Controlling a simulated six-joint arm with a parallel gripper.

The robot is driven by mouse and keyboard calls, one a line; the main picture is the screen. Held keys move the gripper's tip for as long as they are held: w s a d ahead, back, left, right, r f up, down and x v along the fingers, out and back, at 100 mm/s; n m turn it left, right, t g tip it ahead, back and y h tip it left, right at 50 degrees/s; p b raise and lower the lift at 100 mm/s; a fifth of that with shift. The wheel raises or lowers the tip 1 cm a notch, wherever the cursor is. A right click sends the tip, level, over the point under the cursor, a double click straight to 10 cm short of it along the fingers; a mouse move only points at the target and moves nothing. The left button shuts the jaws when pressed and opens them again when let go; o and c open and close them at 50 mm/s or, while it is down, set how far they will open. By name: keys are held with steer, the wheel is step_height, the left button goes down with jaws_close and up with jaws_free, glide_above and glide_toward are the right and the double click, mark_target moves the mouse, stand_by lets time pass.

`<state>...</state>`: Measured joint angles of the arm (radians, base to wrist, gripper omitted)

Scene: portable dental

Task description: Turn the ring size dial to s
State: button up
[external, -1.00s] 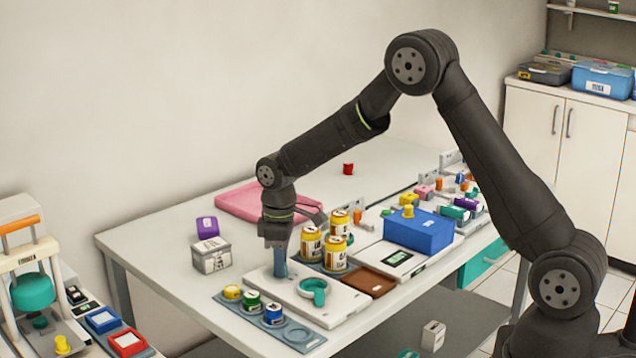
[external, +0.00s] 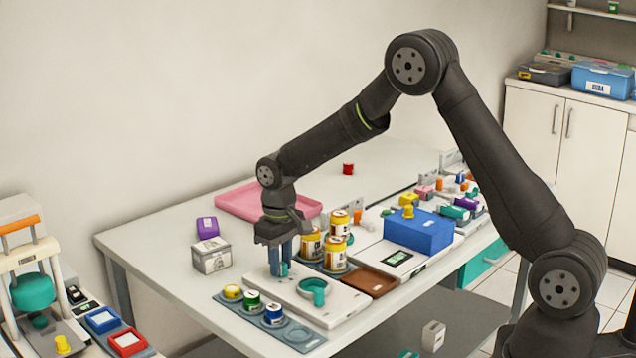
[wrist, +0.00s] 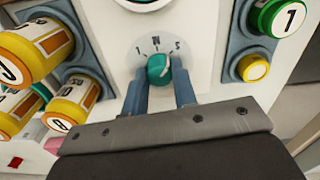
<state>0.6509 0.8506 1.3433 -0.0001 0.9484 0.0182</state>
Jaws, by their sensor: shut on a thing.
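The teal ring size dial (wrist: 157,69) sits on a white panel in the wrist view, with an S, a middle letter and a further mark on the left printed in an arc above it. A pale mark shows on the dial's right side; its exact heading is hard to tell. My gripper (wrist: 160,84) has its two blue fingers around the dial and is shut on it. In the external view my gripper (external: 280,264) points down at the white base unit (external: 335,305), and a bit of the dial (external: 284,269) shows between the fingers.
Yellow-labelled jars (external: 335,250) stand close behind and right of my gripper. A grey tray (external: 298,336) with several coloured caps lies in front. A white box (external: 211,256) is to the left, and a brown pad (external: 370,281) to the right.

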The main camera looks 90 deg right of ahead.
stand_by(0.3)
steer(key=o, duration=1)
steer(key=shift+r, duration=0.1)
step_height(320, 180, up, 17)
steer(key=shift+r, duration=0.15)
